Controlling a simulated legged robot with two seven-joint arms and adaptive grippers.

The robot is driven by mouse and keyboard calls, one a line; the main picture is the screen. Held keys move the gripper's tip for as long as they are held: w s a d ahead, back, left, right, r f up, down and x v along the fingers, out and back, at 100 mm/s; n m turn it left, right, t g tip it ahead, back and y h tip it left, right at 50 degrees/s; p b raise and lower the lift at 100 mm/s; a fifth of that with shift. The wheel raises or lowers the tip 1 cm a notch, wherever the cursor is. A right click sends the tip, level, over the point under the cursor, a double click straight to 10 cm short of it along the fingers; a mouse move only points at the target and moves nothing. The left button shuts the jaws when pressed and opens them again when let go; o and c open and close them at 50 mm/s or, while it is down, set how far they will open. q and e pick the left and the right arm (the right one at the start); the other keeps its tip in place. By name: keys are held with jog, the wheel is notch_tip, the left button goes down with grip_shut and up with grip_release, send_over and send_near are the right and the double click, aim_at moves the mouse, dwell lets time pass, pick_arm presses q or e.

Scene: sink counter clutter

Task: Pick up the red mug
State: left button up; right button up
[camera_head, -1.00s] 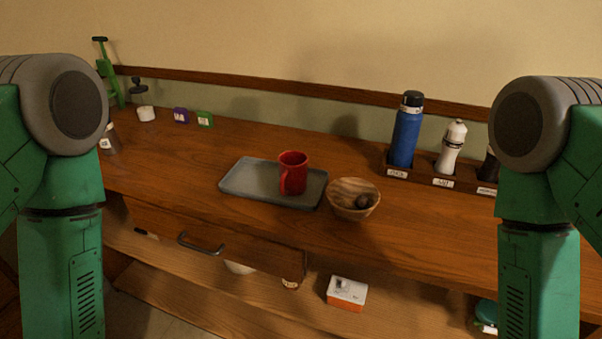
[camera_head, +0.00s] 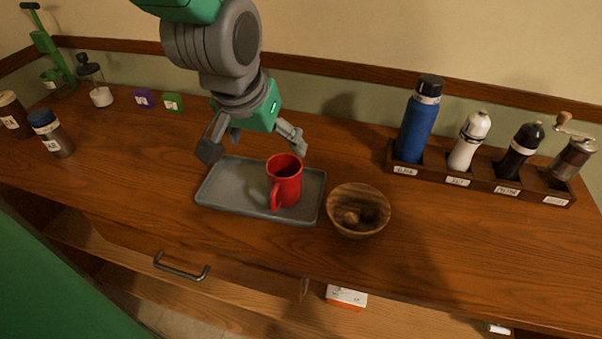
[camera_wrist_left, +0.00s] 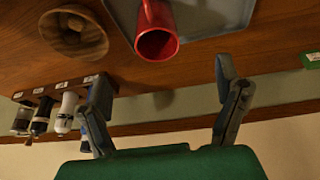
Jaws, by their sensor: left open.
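The red mug (camera_head: 285,182) stands upright on the right part of a grey tray (camera_head: 222,205), its handle toward the front. My left gripper (camera_head: 252,148) is open and empty, above the back of the tray, behind and a little left of the mug. In the left wrist view the mug (camera_wrist_left: 156,32) shows at the top, beyond the spread fingers (camera_wrist_left: 162,85) and touching neither. The tray (camera_wrist_left: 205,14) shows behind it there. My right gripper is not in view.
A rack (camera_head: 480,182) holds a blue bottle (camera_head: 418,122), a white bottle (camera_head: 468,140) and grinders at the back right. Jars (camera_head: 52,135) stand at the left. The counter front right is clear.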

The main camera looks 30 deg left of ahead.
pick_arm(q)
jog(key=b, duration=0.2)
send_near(284, 174)
jog(key=d, duration=0.2)
jog(key=x, duration=0.4)
jog(key=s+x, duration=0.1)
jog(key=x, duration=0.1)
jog(key=shift+w+a+f, duration=0.1)
jog(key=shift+a+f, duration=0.15)
jog(key=shift+a, duration=0.1)
jog(key=shift+w+d+f, duration=0.1)
jog(key=shift+d, duration=0.3)
jog(key=c, duration=1.1)
jog(key=shift+a, duration=0.15)
jog(key=c, duration=0.4)
jog(key=shift+a, duration=0.15)
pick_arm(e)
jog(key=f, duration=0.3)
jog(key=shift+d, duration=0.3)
